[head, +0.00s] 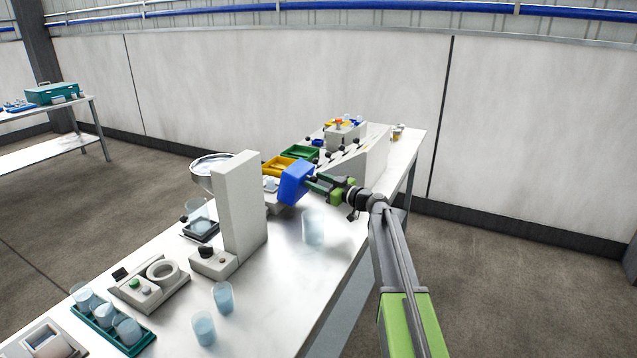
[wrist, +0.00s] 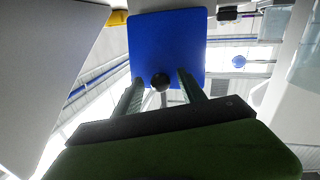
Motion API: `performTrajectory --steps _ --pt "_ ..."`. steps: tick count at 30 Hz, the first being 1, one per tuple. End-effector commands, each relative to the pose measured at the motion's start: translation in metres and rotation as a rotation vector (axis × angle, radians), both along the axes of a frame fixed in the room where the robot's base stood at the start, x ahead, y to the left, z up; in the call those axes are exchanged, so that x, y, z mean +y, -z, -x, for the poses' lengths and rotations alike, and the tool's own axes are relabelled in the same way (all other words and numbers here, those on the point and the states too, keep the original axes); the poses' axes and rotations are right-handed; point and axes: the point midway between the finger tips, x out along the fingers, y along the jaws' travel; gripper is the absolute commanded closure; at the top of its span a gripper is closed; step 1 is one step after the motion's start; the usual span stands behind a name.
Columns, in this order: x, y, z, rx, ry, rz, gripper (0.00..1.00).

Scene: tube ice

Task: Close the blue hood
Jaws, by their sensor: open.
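The blue hood (head: 296,183) is on the white machine on the bench, beside the tall white column. In the wrist view the hood is a flat blue panel (wrist: 167,42) with a dark round knob (wrist: 160,82) near its lower edge. My gripper (head: 313,183) is at the hood's right side. In the wrist view my open gripper (wrist: 160,78) has one finger on each side of the knob, with gaps showing. I cannot tell whether the fingertips touch the panel. The hood hides what is behind it.
The white column (head: 240,205) stands just left of the hood. Several clear cups, one of them a cup (head: 313,228) below my gripper, stand on the bench (head: 265,315). Green (head: 299,152) and yellow (head: 275,165) trays lie behind. The floor right of the bench is free.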

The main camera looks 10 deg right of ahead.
Motion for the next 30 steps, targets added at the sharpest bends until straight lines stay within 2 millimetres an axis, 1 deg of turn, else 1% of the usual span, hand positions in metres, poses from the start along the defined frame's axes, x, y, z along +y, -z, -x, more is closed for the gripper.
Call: performTrajectory --steps 6,7,15,17,18,30 --pt "0.0001 0.0000 -0.0001 0.000 0.000 0.000 0.52" --pt "-0.0001 0.0000 -0.0001 0.000 0.000 0.000 0.55" --pt "-0.0006 0.0000 0.0001 0.000 0.000 0.000 0.90" --pt "-0.0008 0.0000 0.0001 0.000 0.000 0.000 0.98" --pt "-0.0008 0.0000 0.0001 0.000 0.000 0.000 1.00" --pt "-0.0015 0.0001 0.0003 0.000 0.001 0.000 1.00"
